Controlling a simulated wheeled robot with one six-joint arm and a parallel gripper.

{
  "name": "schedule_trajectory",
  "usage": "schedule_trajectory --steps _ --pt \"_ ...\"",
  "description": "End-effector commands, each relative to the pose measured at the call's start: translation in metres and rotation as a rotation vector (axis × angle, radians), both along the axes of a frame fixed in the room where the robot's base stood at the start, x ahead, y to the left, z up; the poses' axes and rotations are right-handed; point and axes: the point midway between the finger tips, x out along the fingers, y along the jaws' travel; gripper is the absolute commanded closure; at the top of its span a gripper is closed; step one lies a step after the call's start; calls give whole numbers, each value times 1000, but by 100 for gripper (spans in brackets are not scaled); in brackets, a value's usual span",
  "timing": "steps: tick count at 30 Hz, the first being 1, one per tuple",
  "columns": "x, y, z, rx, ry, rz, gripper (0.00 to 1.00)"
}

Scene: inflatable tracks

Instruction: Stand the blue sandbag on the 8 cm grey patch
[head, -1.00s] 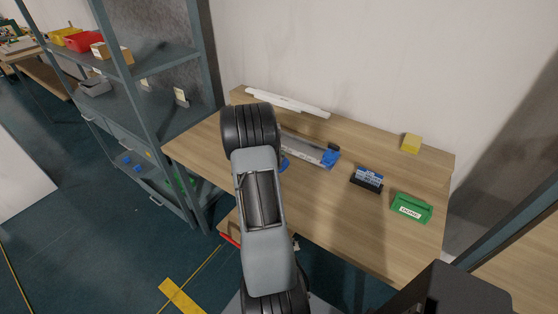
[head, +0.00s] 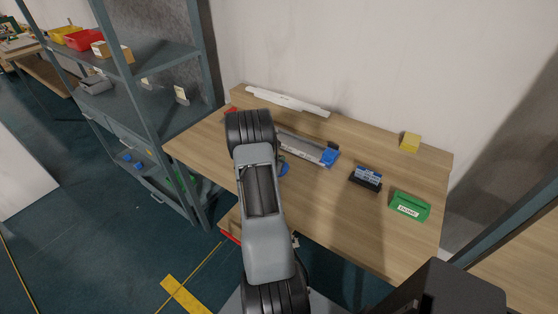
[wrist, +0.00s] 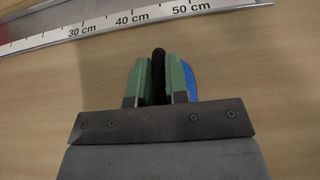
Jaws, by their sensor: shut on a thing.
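In the wrist view my gripper (wrist: 158,80) has its two green fingers shut on a black upright strip, which looks like the handle of the blue sandbag (wrist: 191,82). The bag's blue side shows just right of the right finger; the rest is hidden by the fingers. In the head view a bit of blue (head: 284,168) shows at the right edge of my arm, which hides the gripper. The grey track with a centimetre scale (wrist: 110,22) lies beyond the fingers, its 30 to 50 cm marks in view. I cannot make out the 8 cm grey patch.
The track's blue end piece (head: 330,156) is on the wooden table (head: 320,200). A white bar (head: 287,101) lies along the wall.

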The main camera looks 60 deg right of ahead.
Motion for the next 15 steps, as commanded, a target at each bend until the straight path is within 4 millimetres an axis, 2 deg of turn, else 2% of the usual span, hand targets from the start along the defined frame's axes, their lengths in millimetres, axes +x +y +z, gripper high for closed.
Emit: schedule_trajectory --steps 4,5,6,12,15 --pt "0 0 -3 -3 -1 0 100" --pt "0 0 -3 1 0 0 82" --pt "0 0 -3 1 0 0 79" --pt "0 0 -3 1 0 0 60" --pt "0 0 -3 1 0 0 60"
